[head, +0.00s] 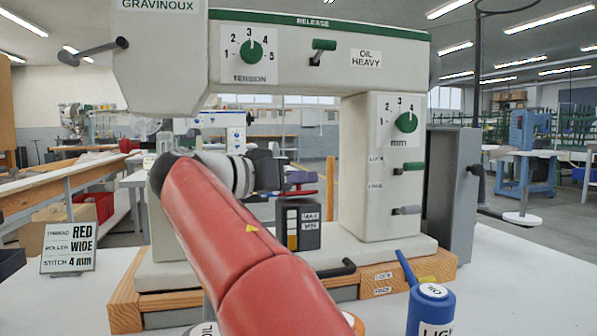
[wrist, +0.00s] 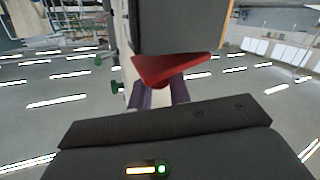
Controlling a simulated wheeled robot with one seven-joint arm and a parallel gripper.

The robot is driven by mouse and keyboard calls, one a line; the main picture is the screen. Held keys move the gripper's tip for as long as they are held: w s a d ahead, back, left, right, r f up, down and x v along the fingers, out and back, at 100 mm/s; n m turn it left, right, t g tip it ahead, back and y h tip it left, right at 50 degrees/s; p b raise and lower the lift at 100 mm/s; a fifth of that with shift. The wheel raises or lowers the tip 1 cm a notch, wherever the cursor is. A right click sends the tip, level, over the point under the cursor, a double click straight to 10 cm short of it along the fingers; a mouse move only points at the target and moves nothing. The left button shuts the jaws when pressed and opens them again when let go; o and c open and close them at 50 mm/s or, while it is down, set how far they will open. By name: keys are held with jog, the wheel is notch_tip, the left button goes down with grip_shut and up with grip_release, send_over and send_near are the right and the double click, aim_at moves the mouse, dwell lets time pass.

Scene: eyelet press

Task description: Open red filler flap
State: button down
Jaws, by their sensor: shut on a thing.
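The red filler flap (head: 290,193) shows in the head view as a thin, roughly level red strip just above the dark tank (head: 311,237) with the MAX/MIN gauge. In the wrist view the flap (wrist: 172,69) is a red wedge lying across the edge of the dark tank (wrist: 176,25). My gripper (head: 300,178) reaches it from the left with its purple fingers. In the wrist view the fingers (wrist: 160,94) run up to the flap and are shut on it. The flap hides the fingertips there, and I cannot tell how far the flap is raised.
The white press column (head: 375,150) stands right of the tank, with green knobs and levers. The press head overhangs above. A blue oil can (head: 431,311) stands in front at the right. A card (head: 69,247) reading RED, WIDE, 4 mm stands at the left.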

jog(key=c, duration=1.4)
grip_release()
jog(key=shift+f, duration=0.1)
